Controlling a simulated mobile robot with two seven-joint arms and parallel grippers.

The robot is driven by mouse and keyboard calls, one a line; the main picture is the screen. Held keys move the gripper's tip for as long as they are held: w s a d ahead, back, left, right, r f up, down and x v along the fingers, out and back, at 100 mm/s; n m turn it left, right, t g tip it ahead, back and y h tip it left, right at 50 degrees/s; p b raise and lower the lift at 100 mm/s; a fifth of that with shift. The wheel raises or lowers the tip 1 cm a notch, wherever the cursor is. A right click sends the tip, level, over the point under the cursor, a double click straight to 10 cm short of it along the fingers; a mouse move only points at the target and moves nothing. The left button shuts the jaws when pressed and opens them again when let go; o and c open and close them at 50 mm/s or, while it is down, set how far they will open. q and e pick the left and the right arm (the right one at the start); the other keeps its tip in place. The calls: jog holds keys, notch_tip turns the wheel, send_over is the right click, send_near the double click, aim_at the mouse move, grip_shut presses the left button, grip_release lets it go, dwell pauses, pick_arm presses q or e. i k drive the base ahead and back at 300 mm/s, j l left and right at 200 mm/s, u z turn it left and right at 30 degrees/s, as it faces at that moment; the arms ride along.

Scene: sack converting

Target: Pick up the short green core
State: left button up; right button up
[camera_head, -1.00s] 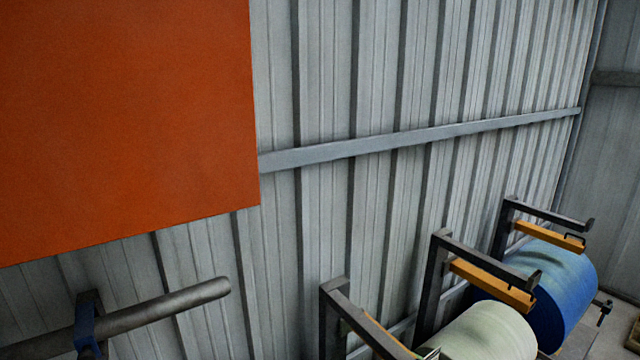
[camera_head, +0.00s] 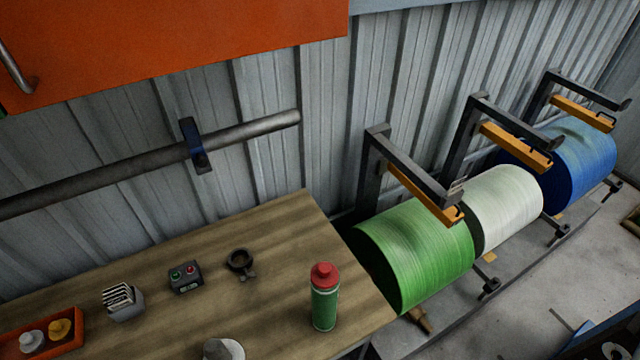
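I cannot make out a short green core in this view. The green things in sight are a large roll of green material (camera_head: 420,250) on the rack at the right and an upright green bottle with a red cap (camera_head: 324,300) on the wooden table (camera_head: 240,315). Neither of my grippers is in view. The table's near part is cut off by the bottom edge of the picture.
The table also bears an orange tray (camera_head: 76,345), a grey holder (camera_head: 126,306), a button box (camera_head: 186,277), a dark ring clamp (camera_head: 240,264) and a white round thing (camera_head: 226,348). White (camera_head: 505,208) and blue (camera_head: 575,165) rolls stand beyond the green one.

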aim_at(324, 301)
jog(key=k+j, duration=0.1)
jog(key=j, duration=0.35)
jog(key=k+j+z, duration=0.1)
jog(key=j, duration=0.4)
jog(key=k+j, duration=0.1)
jog(key=j, duration=0.35)
jog(key=k+j+z, duration=0.1)
jog(key=j, duration=0.35)
jog(key=k+j, duration=0.2)
jog(key=j, duration=0.3)
jog(key=k+j, duration=0.1)
jog(key=j, duration=0.35)
jog(key=k+j+z, duration=0.1)
jog(key=j, duration=0.35)
jog(key=k+j, duration=0.2)
jog(key=j, duration=0.25)
jog(key=z, duration=0.05)
